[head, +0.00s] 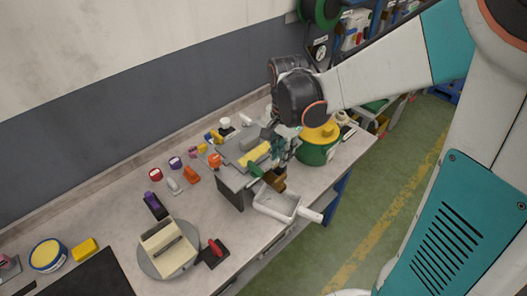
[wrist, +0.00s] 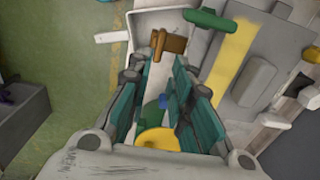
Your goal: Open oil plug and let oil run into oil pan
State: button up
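The grey machine housing (head: 236,182) with a yellow stripe stands on the bench; its top also shows in the wrist view (wrist: 270,25). A brown fitting (head: 274,180), seen too in the wrist view (wrist: 174,44), is at its front right. A green bar-shaped handle (head: 256,171) lies beside the fitting, and shows in the wrist view (wrist: 218,23). The white oil pan (head: 266,206) is below the fitting, at the bench edge. My gripper (wrist: 169,68) is open and appears empty, behind the fitting and apart from the handle. I cannot make out oil in the pan.
A green can (head: 313,155) with a yellow top stands close to my gripper. A round turntable plate (head: 150,264) and a red-handled tool (head: 214,252) are at the front left. Several small coloured items line the bench back. The floor (head: 350,215) is clear.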

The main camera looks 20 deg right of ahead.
aim_at(280, 177)
notch_tip(280, 177, down, 10)
jog(key=shift+f+b, duration=0.15)
jog(key=shift+b, duration=0.65)
grip_shut()
